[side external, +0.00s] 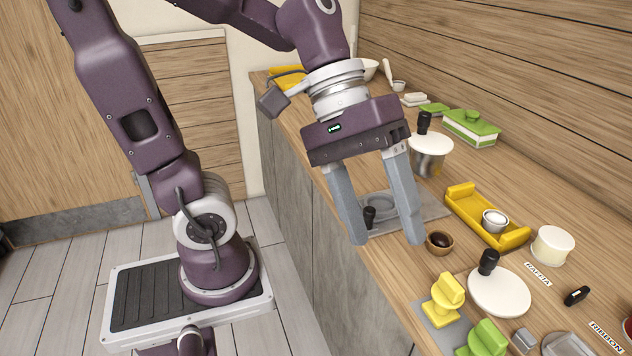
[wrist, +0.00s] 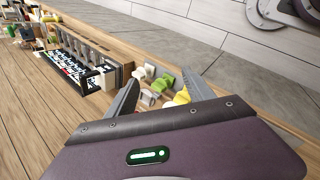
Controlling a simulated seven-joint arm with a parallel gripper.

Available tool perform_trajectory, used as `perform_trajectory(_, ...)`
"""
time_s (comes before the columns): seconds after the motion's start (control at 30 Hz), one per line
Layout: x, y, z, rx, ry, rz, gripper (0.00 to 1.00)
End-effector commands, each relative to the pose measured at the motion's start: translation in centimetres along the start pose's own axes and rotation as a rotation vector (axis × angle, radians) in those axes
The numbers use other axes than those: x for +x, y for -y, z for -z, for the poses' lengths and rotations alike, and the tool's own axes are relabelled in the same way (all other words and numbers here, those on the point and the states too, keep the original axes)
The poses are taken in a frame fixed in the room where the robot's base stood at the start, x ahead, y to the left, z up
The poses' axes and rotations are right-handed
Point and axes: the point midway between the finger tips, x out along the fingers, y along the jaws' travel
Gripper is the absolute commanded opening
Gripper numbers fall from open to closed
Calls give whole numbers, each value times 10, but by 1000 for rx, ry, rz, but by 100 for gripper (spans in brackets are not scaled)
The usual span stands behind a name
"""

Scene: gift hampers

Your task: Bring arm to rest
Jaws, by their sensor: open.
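My gripper (side external: 388,240) is open and empty in the side external view, its two grey fingers apart and pointing down near the counter's front edge. It also shows in the wrist view (wrist: 166,90), with the fingers spread and small yellow, green and white things seen beyond them. My arm is bent, with the gripper held out over the wooden counter (side external: 322,142). Whether the fingertips touch anything cannot be told, but nothing is between them that they grip.
A wooden bowl (side external: 439,243) stands close to the right fingertip. A yellow tray (side external: 462,200) holds a small cup (side external: 495,220). A white round lid (side external: 500,292), a yellow piece (side external: 443,298) and a green piece (side external: 484,338) lie nearer. A lidded pot (side external: 430,158) stands behind.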

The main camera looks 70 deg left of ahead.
Motion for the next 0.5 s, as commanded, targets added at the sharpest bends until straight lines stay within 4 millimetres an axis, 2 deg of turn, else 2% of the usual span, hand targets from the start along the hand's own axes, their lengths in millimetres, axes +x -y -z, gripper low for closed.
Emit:
perform_trajectory(0.03, -11, 25, -8, 183, -113, 104, 61)
perform_trajectory(0.1, -25, 57, -7, 385, -254, 252, 61)
perform_trajectory(0.2, -44, 84, 1, 556, -394, 397, 61)
perform_trajectory(0.3, -54, 93, 6, 620, -450, 460, 61)
perform_trajectory(0.5, -54, 94, 6, 624, -453, 467, 61)
